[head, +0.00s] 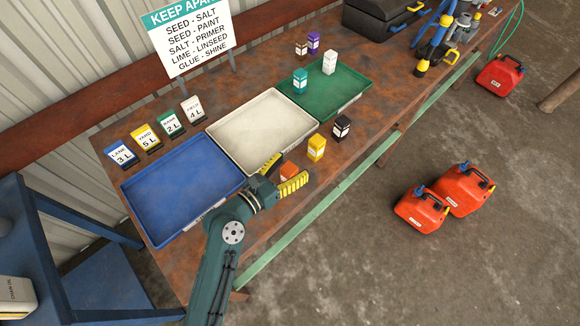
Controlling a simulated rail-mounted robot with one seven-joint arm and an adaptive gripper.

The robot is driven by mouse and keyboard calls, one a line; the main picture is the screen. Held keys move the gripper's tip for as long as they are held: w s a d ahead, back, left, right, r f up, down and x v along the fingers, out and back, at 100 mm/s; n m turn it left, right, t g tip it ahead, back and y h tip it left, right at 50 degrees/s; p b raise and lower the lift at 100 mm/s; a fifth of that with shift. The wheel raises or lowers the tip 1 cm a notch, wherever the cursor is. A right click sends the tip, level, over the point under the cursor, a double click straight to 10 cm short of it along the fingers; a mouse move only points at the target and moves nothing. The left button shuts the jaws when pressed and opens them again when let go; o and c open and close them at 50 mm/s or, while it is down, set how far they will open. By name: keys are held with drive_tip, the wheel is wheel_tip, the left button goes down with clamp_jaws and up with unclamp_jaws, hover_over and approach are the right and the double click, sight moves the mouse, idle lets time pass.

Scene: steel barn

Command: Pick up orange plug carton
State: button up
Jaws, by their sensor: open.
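The orange plug carton (288,171) stands on the rusty workbench in front of the white tray. It is partly hidden by my gripper (282,177), whose yellow-padded fingers are open, one on each side of it in the picture. I cannot tell whether the fingers touch it or how far above the bench they are. My arm reaches up from the bottom of the picture.
A yellow carton (316,148) and a black carton (341,128) stand to the right along the front edge. A blue tray (150,222), a white tray (222,131) and a green tray (355,82) lie behind. A sign (190,38) stands at the back.

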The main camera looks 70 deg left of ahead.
sight(285, 178)
drive_tip(key=s+f+g, duration=0.1)
drive_tip(key=s+f, duration=0.1)
drive_tip(key=f, duration=0.1)
drive_tip(key=s+f+m+g, duration=0.1)
drive_tip(key=s+f+g, duration=0.1)
drive_tip(key=s+f, duration=0.1)
drive_tip(key=shift+s+a+f+h, duration=0.15)
drive_tip(key=shift+f+h, duration=0.05)
drive_tip(key=shift+h, duration=0.2)
drive_tip(key=x, duration=0.2)
drive_tip(key=b+x, duration=0.1)
drive_tip(key=x, duration=0.4)
drive_tip(key=shift+f+b, duration=0.3)
drive_tip(key=shift+f, duration=0.15)
drive_tip(key=c, duration=1.3)
